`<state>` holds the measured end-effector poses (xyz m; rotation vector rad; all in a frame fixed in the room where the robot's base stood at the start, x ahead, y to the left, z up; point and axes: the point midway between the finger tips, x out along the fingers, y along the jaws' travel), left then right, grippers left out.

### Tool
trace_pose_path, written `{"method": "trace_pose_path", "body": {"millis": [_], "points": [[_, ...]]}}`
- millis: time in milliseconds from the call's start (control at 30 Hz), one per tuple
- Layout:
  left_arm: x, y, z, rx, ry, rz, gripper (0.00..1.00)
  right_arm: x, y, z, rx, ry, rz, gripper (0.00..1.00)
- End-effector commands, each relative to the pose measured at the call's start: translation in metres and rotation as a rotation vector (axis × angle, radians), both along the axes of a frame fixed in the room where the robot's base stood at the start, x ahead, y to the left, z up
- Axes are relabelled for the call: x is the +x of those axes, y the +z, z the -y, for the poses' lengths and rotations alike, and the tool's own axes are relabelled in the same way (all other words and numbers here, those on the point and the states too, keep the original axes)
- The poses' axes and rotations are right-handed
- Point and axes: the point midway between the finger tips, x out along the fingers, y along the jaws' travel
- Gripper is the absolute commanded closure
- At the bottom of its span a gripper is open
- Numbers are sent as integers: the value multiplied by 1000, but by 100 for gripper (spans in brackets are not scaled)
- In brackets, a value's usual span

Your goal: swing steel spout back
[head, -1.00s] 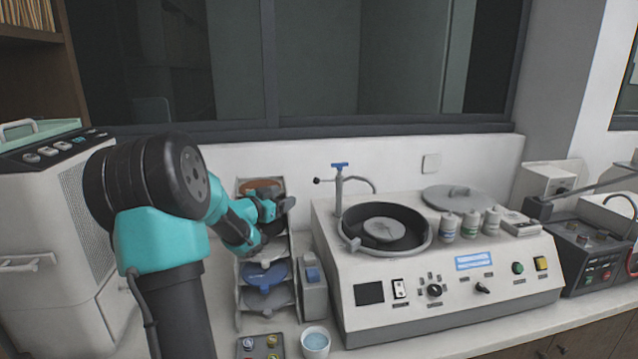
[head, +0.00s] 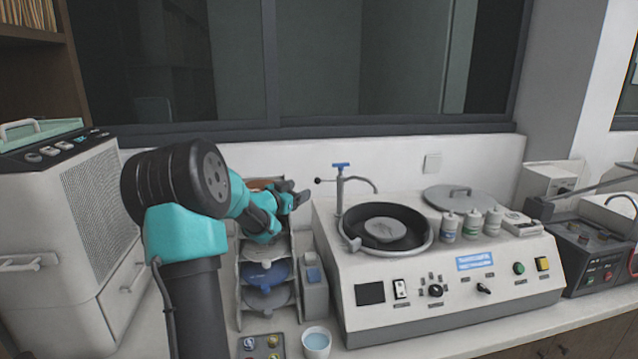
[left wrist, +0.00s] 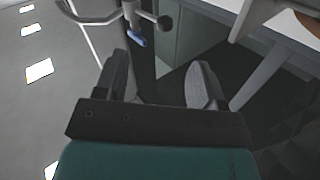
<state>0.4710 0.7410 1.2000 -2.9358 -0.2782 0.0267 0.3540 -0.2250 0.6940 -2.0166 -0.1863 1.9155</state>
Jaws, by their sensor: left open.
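The steel spout (head: 358,181) is a thin curved tube on an upright post at the back left of the polishing machine (head: 455,285). It has a blue handle (head: 341,165) on top and a small black knob (head: 318,181) on its left. The spout's free end points right, over the back of the round bowl (head: 424,246). My left gripper (head: 300,193) is open and empty, a little left of the knob and apart from it. My right gripper is out of view.
A rack with several discs (head: 265,272) stands below my left gripper. A grey lid (head: 455,198) and several white bottles (head: 472,224) sit on the machine, right of the bowl. A cup (head: 316,343) stands in front. The window wall is close behind.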

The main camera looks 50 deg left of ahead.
Motion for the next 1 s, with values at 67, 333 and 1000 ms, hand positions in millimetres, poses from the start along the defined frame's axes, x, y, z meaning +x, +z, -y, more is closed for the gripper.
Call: {"method": "trace_pose_path", "body": {"millis": [67,333,1000], "points": [[15,0,-2,0,-2,1,37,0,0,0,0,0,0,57],[60,-1,-11,0,-2,0,37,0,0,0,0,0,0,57],[104,0,-20,0,1,0,37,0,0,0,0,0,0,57]]}}
